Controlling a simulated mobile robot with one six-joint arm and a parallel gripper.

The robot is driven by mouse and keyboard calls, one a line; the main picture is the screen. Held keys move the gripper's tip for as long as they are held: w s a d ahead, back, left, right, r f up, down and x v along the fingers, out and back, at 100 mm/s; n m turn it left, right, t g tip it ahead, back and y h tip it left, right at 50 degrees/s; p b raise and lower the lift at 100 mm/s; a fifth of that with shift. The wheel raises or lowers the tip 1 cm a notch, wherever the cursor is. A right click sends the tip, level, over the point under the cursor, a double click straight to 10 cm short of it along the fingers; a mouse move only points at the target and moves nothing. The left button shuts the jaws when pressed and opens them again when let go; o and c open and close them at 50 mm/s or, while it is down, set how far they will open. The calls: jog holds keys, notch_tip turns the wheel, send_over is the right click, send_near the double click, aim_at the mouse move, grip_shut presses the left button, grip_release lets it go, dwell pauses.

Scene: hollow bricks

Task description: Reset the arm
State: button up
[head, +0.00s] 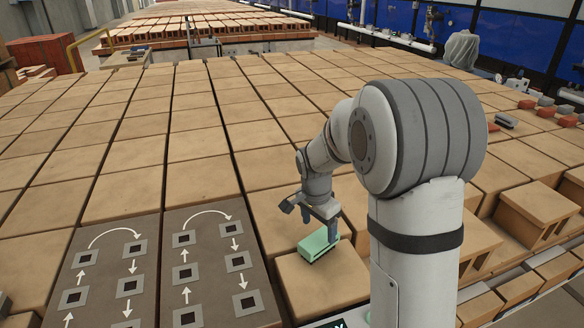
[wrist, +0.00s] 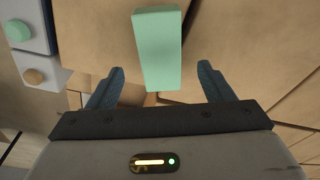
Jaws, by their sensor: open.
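My gripper (head: 326,215) is at the end of my arm, over the tan bricks in the middle of the head view. A mint-green block (head: 317,245) lies on a tan brick top just below it. In the wrist view the green block (wrist: 158,50) stretches ahead of my gripper (wrist: 158,80), with its near end in line with the gap between the two blue-grey fingers. The fingers are apart and do not touch the block's sides. Nothing is held.
A grey panel with arrows and square markers (head: 140,300) lies at lower left. Loose red and grey pieces (head: 527,104) lie at right. Stepped bricks (head: 537,210) stand at the right edge.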

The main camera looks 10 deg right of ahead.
jog(key=s+r+n+t, duration=0.1)
jog(key=s+r+n, duration=0.4)
jog(key=s+r, duration=0.3)
jog(key=s+d, duration=0.1)
jog(key=s, duration=0.2)
jog(key=shift+r+y, duration=0.15)
jog(key=shift+y, duration=0.15)
jog(key=s+n, duration=0.2)
jog(key=s, duration=0.2)
jog(key=s+r+n, duration=0.1)
jog(key=s+n, duration=0.1)
jog(key=s, duration=0.2)
jog(key=s+r+n+t, duration=0.1)
jog(key=s+n, duration=0.1)
jog(key=s, duration=0.2)
jog(key=shift+s+a+y, duration=0.15)
jog(key=shift+s+y, duration=0.1)
jog(key=shift+y, duration=0.05)
